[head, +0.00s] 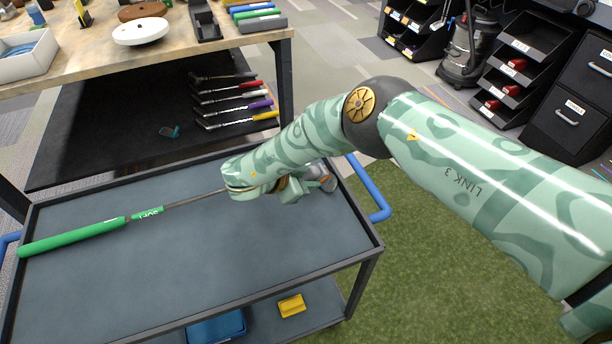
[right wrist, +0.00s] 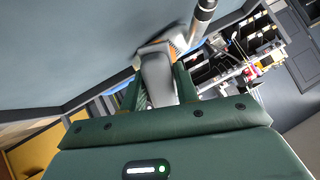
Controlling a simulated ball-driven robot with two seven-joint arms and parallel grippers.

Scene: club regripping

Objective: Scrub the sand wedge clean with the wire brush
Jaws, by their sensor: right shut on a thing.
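The club, taken as the sand wedge (head: 75,238), lies across the cart top with its green grip at the left. Its shaft runs right, behind my right arm. My right gripper (head: 297,187) is low over the cart's right part, beside the grey club head (head: 328,184). In the right wrist view its fingers are shut on a grey piece (right wrist: 157,78), seemingly the wire brush, with orange at its far end. That end is at the club head (right wrist: 192,38) below the shaft; I cannot tell whether they touch. My left gripper is not in view.
The grey cart top (head: 130,290) is otherwise clear, with a raised rim and blue handle (head: 372,190). A yellow block (head: 292,305) and blue tray (head: 217,328) are on its lower shelf. Several clubs (head: 225,95) lie under the wooden workbench (head: 90,55). Green turf is at right.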

